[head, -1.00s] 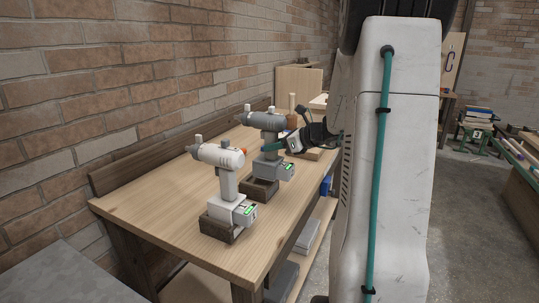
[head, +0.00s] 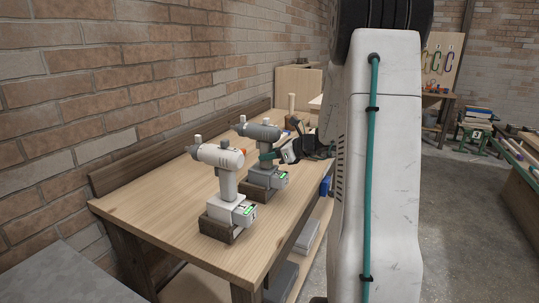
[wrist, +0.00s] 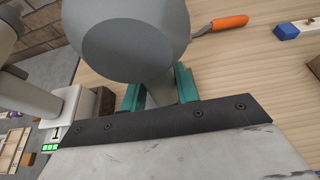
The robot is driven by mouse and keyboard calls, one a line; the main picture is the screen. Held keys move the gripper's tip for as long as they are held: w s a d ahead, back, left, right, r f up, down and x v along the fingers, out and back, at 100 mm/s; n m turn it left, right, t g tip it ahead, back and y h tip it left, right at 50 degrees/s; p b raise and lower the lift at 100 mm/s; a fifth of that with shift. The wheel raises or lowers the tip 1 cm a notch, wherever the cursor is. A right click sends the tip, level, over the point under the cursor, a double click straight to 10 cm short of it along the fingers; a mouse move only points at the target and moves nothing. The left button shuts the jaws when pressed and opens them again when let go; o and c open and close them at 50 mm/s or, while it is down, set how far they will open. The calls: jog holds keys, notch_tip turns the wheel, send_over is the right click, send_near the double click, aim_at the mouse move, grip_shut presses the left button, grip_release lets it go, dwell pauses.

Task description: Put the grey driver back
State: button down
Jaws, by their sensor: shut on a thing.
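The grey driver (head: 259,131) stands upright at the dark wooden holder (head: 256,193) on the workbench. Its battery base is low at the holder, but I cannot tell whether it is fully seated. My gripper (head: 272,157) comes from the right and is shut on the driver's handle. In the wrist view the grey driver's body (wrist: 128,38) fills the top middle, with teal fingers of my gripper (wrist: 160,94) on either side of its handle. The lower part of the driver is hidden there.
A white driver (head: 226,187) stands in its own dark holder (head: 215,230), close in front. A trowel with an orange handle (wrist: 230,22) and a blue-ended tool (wrist: 286,32) lie on the bench. A brick wall (head: 140,95) runs behind. The near left bench top is clear.

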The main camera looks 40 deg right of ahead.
jog(key=c, duration=1.1)
grip_release()
jog(key=shift+o, duration=0.2)
jog(key=shift+r, duration=0.15)
jog(key=shift+s+d+r, duration=0.15)
jog(key=shift+s, duration=0.15)
jog(key=v, duration=1.1)
jog(key=shift+s, duration=0.25)
